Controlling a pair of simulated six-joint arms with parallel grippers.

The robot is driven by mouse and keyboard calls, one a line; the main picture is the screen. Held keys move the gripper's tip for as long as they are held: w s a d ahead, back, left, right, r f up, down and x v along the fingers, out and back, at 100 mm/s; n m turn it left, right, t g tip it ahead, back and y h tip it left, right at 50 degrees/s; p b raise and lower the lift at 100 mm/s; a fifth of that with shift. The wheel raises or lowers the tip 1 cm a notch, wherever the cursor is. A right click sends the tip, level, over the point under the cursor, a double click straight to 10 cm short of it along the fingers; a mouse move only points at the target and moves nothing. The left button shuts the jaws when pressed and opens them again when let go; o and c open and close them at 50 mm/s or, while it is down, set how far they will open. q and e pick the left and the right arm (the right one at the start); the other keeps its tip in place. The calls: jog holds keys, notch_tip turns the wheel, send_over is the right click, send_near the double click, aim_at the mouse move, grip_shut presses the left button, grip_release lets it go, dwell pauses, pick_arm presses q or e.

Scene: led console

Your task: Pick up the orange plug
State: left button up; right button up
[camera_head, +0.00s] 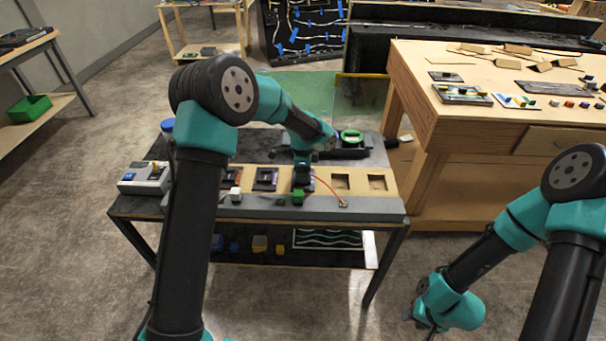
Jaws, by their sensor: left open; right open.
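A thin orange cable (331,189) curves from beside my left gripper down to a small end at the front right of the console (390,207). I cannot clearly make out the orange plug itself; it may be that small end or be hidden by the gripper. My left gripper (302,176) points down over the middle of the console's row of slots and is open, with its fingertips small and dark against the board. My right gripper (424,318) is low at the right, off the table and away from the console. Its fingers are hard to see.
A green block (297,197) and a white block (235,194) sit along the console's front. Dark modules (265,179) fill some slots; two right slots (341,182) look empty. A grey box with switches (145,177) stands left. A wooden workbench (430,115) stands right.

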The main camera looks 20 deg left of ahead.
pick_arm(q)
jog(key=c, duration=1)
notch_tip(320, 180, up, 10)
jog(key=shift+r, duration=0.1)
dwell(0.6)
